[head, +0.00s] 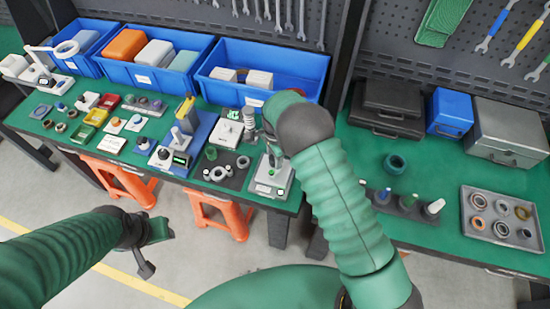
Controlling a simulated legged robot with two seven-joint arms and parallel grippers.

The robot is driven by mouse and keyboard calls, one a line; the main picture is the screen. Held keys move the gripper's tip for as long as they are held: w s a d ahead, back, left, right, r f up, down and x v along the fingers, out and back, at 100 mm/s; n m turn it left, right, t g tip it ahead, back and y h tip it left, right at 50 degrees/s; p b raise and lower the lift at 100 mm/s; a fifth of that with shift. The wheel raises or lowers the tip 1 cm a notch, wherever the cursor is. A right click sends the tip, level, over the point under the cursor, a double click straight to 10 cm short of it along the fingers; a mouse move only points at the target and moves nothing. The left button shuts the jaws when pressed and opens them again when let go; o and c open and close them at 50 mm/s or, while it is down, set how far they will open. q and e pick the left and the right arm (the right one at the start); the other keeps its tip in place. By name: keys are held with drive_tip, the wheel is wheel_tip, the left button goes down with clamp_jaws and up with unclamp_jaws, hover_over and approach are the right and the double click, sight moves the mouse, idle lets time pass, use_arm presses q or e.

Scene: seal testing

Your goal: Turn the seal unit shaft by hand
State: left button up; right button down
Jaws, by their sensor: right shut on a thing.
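A small seal unit on a grey base plate (270,188) stands at the right end of the left bench, near its front edge. A pale upright part (272,160) rises from it. My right gripper (261,137) is at the top of this unit, shut on what appears to be its shaft. My forearm and wrist hide much of the contact, so the shaft itself is barely visible. My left gripper (152,251) hangs over the floor in front of the left bench. Its fingers look spread, with nothing between them.
Blue bins (290,74) line the back of the left bench. A blue-based device (183,150) and a dark mat with rings (222,170) lie left of the unit. Orange stools (222,212) stand below. The right bench holds cases (505,130) and a ring tray (500,217).

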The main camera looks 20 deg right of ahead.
drive_tip(key=c, duration=1.4)
unclamp_jaws()
drive_tip(key=o, duration=0.4)
drive_tip(key=shift+w, duration=0.1)
wheel_tip(320, 180, up, 17)
drive_tip(key=b, duration=0.2)
drive_tip(key=shift+f, duration=0.15)
